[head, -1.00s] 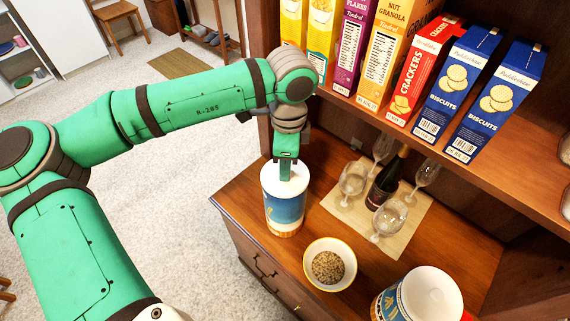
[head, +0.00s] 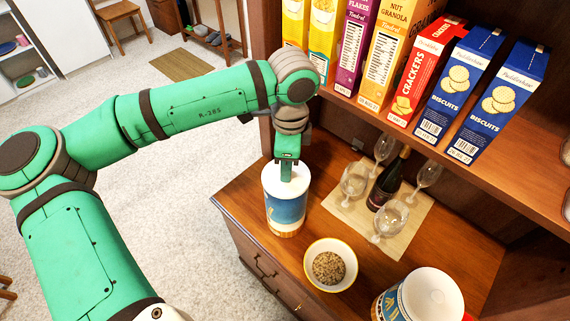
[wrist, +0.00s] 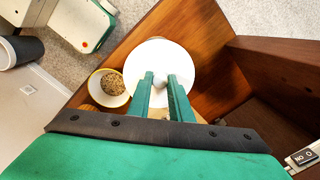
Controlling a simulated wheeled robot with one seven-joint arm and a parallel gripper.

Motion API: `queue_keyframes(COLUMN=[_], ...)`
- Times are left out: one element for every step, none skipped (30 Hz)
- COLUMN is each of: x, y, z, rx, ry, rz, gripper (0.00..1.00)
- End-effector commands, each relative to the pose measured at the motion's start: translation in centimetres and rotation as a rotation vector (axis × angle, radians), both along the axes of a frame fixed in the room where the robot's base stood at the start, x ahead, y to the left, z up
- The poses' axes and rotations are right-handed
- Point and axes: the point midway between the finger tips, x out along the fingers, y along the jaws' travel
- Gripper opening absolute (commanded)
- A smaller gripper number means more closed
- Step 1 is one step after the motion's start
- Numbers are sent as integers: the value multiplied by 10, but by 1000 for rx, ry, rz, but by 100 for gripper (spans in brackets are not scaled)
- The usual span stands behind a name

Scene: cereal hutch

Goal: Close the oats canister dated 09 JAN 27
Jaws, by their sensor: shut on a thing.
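A blue and white canister (head: 287,212) stands upright near the left front of the wooden counter. Its white round lid (head: 274,180) sits on or very close over its top; I cannot tell if it is fully seated. My gripper (head: 287,176) points down and is shut on the lid's small knob. In the wrist view the lid (wrist: 147,58) fills the middle and its knob is between my gripper's fingers (wrist: 161,82). A second patterned canister (head: 388,304) with a white round top stands at the lower right. No date is readable on either canister.
A bowl of oats or grain (head: 330,248) stands just right of the near canister. Behind it, several wine glasses (head: 391,217) and a dark bottle (head: 385,186) stand on a mat (head: 343,215). Cereal and biscuit boxes (head: 450,83) line the shelf above (head: 470,165).

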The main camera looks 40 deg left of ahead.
Motion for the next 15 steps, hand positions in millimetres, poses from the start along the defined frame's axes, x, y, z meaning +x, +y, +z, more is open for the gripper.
queue_keyframes(x=[0, 0, 0, 0, 0, 0, 0, 0, 0, -1, -1, 0, 0, 0, 0], y=[0, 0, 0, 0, 0, 0, 0, 0, 0, 0, 0, 0, 0, 0, 0], z=[0, -1, -1, -1, -2, -2, -3, -3, -4, -5, -5, -6, -6, -7, -7], rx=[0, 0, 0, 0, 0, 0, -1, -1, -1, -1, -2, -2, -1, -1, -1], ry=[0, 0, 0, 0, 0, 0, 0, 0, 0, 0, -1, -1, 0, 0, 0], rz=[0, 0, 0, 1, 1, 2, 3, 3, 4, 5, 5, 5, 5, 6, 6], gripper=[0, 0, 0, 0, 0, 0, 0, 0, 0, 0, 0, 0, 0, 0, 0])
